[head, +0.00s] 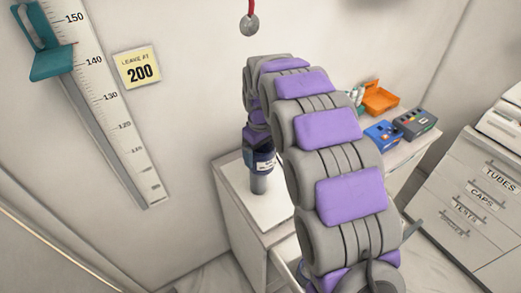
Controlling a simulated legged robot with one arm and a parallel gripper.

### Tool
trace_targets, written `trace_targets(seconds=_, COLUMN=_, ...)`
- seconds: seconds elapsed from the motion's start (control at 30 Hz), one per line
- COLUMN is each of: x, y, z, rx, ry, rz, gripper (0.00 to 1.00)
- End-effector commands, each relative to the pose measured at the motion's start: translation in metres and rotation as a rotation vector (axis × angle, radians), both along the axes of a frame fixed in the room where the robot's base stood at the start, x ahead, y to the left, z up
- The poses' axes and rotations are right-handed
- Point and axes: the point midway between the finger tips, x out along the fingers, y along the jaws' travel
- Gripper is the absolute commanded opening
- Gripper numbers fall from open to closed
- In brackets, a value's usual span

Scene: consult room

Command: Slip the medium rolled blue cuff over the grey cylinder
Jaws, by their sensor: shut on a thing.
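The rolled blue cuff (262,163) is dark blue with a small pale label and shows below my gripper, over the white cabinet top. My gripper (258,143) points down at the end of my arm and is shut on the cuff's upper part. The grey cylinder (261,184) stands upright on the cabinet top, and its lower part shows directly beneath the cuff. The cuff hides the cylinder's upper part. I cannot tell whether the cuff is around the cylinder or in front of it. My arm hides what lies right of the cuff.
The white cabinet top (238,190) is clear left of the cylinder. An orange bin (379,98), a blue box (383,135) and a grey box (415,122) stand at the right, behind my arm. A medal (249,25) hangs above, and a height scale (110,95) is at left.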

Motion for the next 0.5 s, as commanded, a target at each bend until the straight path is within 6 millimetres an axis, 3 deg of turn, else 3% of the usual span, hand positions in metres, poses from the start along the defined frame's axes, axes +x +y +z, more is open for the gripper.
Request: trace_targets(seconds=0.5, x=-0.0002, y=-0.0057, z=0.0012, rx=0.004, ry=0.0, rz=0.0, gripper=0.55)
